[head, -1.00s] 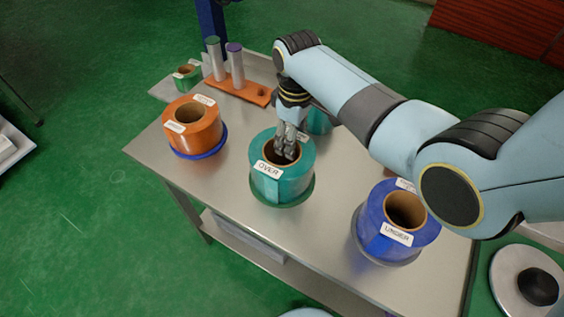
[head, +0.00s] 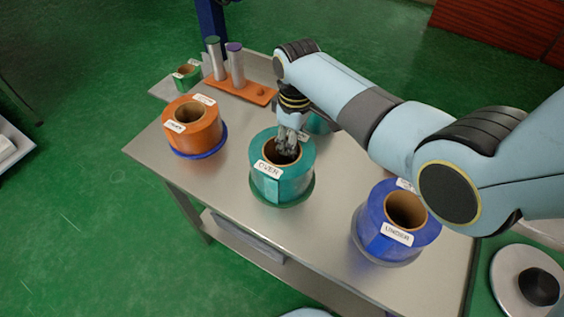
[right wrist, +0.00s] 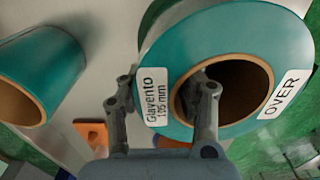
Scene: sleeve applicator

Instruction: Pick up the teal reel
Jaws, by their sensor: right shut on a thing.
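The teal reel (head: 285,187) stands upright on a green disc (head: 290,204) in the middle of the steel table. It has a brown core and a white "OVER" label, and it also shows in the right wrist view (right wrist: 225,25). My right gripper (head: 287,150) is above its far side. In the right wrist view my right gripper (right wrist: 163,92) is shut on the reel's wall, one finger inside the core and the other outside, by the "Giavento 105 mm" label. My left gripper is not in view.
A second teal reel (right wrist: 52,62) is close behind, partly hidden by my arm in the head view. An orange reel (head: 193,136) stands left on a blue disc, a blue "UNDER" reel (head: 405,238) at right front. An orange rack (head: 240,90) with two tubes stands at the back.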

